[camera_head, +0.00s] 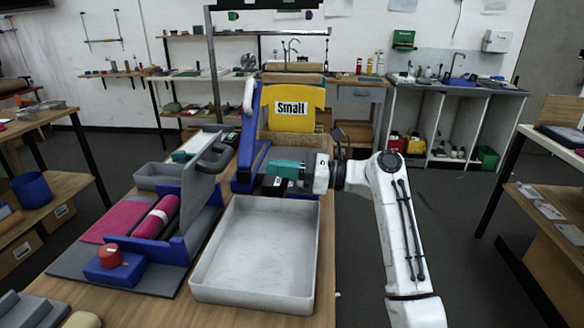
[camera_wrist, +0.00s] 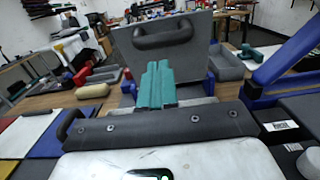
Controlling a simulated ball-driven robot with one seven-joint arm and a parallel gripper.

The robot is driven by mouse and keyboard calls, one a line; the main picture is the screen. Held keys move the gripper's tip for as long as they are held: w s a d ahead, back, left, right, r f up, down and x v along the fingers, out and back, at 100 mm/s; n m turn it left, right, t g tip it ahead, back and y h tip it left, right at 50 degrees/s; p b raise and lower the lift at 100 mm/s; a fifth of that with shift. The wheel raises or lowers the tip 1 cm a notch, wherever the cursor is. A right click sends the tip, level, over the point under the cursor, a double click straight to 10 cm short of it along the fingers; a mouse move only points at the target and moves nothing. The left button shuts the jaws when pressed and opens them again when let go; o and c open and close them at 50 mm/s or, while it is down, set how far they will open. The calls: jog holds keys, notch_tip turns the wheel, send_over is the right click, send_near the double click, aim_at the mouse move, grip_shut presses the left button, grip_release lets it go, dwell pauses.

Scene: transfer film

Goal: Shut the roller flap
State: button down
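The roller flap is a grey panel (camera_head: 203,180) with a dark bar handle (camera_head: 215,155). It stands raised, nearly upright, on the blue-framed roller unit (camera_head: 174,251). A pink roller (camera_head: 158,217) and a magenta sheet (camera_head: 117,220) lie to its left. My gripper (camera_head: 277,168) has teal fingers pointing left, to the right of the flap and apart from it. In the wrist view the gripper (camera_wrist: 157,67) has its fingers together with nothing seen between them. The flap (camera_wrist: 200,60) faces me beyond the fingertips, its handle (camera_wrist: 163,36) near the top edge.
A large grey tray (camera_head: 258,255) lies below my gripper. A blue upright press arm (camera_head: 248,140) stands between flap and gripper, slightly behind. A yellow board labelled Small (camera_head: 290,118) is behind. A red knob (camera_head: 110,252) on a blue block sits at front left.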

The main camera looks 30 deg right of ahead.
aim_at(229, 161)
jog(key=x, duration=0.8)
jog(key=shift+p, duration=0.4)
jog(key=shift+w+r, duration=0.1)
jog(key=shift+r, duration=0.05)
